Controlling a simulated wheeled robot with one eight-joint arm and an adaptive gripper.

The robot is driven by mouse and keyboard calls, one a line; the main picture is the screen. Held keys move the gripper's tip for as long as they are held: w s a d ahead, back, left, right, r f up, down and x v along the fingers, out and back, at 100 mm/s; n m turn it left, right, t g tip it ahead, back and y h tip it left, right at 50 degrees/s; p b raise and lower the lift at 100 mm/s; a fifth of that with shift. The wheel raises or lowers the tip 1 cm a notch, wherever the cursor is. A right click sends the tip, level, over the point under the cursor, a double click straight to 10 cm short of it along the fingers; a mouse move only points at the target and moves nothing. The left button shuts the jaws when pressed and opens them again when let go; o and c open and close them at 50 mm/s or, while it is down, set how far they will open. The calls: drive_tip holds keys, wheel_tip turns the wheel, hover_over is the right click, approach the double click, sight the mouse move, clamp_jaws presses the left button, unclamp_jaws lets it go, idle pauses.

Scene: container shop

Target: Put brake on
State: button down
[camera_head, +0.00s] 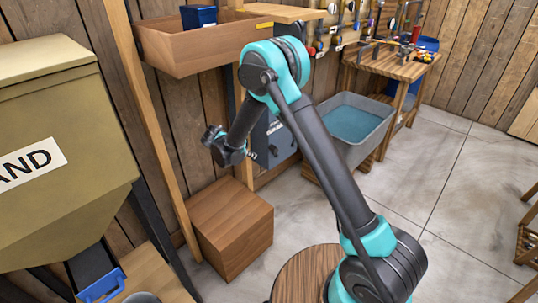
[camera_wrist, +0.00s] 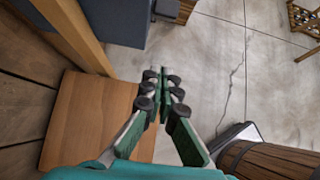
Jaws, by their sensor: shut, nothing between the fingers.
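No part clearly recognisable as a brake shows in either view. My gripper (camera_wrist: 162,82) is shut and empty in the wrist view, its dark fingertips together over the floor beside a wooden box (camera_wrist: 90,115). In the head view my arm bends down at the elbow, and its end is above and near the same wooden box (camera_head: 232,225). A grey wall box (camera_head: 272,142) with small dark knobs is behind my forearm, which partly hides it.
A tan hopper (camera_head: 60,130) with a blue handle (camera_head: 100,287) below it stands at the left. A wooden drawer (camera_head: 190,48) hangs above the wooden box. A grey tub (camera_head: 375,150) and tool bench (camera_head: 395,62) are behind.

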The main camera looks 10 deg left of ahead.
sight(274, 147)
drive_tip(key=shift+w+d+f, duration=0.85)
drive_tip(key=shift+w+d, duration=0.2)
drive_tip(key=shift+w, duration=0.35)
drive_tip(key=shift+w+d+f, duration=0.9)
drive_tip(key=shift+w+d, duration=0.2)
drive_tip(key=shift+w, duration=0.25)
drive_tip(key=shift+w+d+f, duration=0.85)
drive_tip(key=shift+w+d, duration=0.2)
drive_tip(key=shift+w, duration=0.35)
drive_tip(key=shift+g+y, duration=0.5)
drive_tip(key=shift+g, duration=0.2)
drive_tip(key=shift+w+d+r, duration=1.05)
drive_tip(key=shift+w+r, duration=0.2)
drive_tip(key=shift+w+d+r, duration=0.2)
drive_tip(key=shift+w+r, duration=0.05)
drive_tip(key=shift+w, duration=0.1)
